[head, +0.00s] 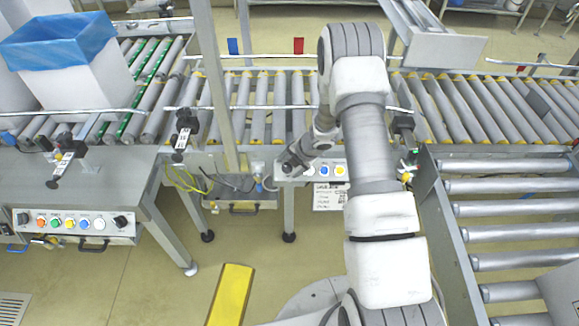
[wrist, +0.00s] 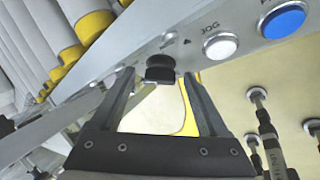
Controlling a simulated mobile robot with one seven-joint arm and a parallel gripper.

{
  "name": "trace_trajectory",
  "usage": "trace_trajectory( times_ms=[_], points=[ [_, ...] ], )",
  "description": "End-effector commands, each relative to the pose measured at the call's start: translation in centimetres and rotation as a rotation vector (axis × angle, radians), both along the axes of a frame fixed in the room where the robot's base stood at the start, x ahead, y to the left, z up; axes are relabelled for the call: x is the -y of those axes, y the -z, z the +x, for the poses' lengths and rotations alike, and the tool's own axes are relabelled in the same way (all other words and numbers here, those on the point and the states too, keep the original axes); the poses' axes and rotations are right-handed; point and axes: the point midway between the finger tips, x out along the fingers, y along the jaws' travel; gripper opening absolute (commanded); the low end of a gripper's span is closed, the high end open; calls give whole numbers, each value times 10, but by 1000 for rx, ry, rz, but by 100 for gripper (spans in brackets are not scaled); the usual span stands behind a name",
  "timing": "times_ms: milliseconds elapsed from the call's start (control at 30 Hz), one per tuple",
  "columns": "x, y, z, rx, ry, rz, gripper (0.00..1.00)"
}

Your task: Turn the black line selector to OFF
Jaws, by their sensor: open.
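In the wrist view, a black selector knob (wrist: 160,68) sits on a grey control panel (wrist: 185,42), left of a white button marked JOG and a blue button. My gripper (wrist: 155,78) is open, one finger on each side of the knob in the picture. I cannot tell whether the fingers touch it. The knob's position marks are too small to read. In the head view, my gripper (head: 290,164) is at the left end of this panel (head: 311,173) under the conveyor, and it mostly hides the knob.
Another panel (head: 75,223) with coloured buttons and black knobs is at the lower left. A roller conveyor (head: 265,105) runs behind my gripper. A white box with blue liner (head: 75,75) stands on the left rollers. Yellow-green cables (head: 187,182) hang left of my gripper.

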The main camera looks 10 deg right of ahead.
Motion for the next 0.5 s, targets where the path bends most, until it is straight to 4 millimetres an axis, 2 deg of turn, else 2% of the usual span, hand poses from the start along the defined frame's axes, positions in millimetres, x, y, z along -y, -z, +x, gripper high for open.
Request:
trace_trajectory(
  times_ms=[133,500],
  points=[
    [0,0,0,0,0,0,78],
    [0,0,0,0,0,0,11]
  ],
)
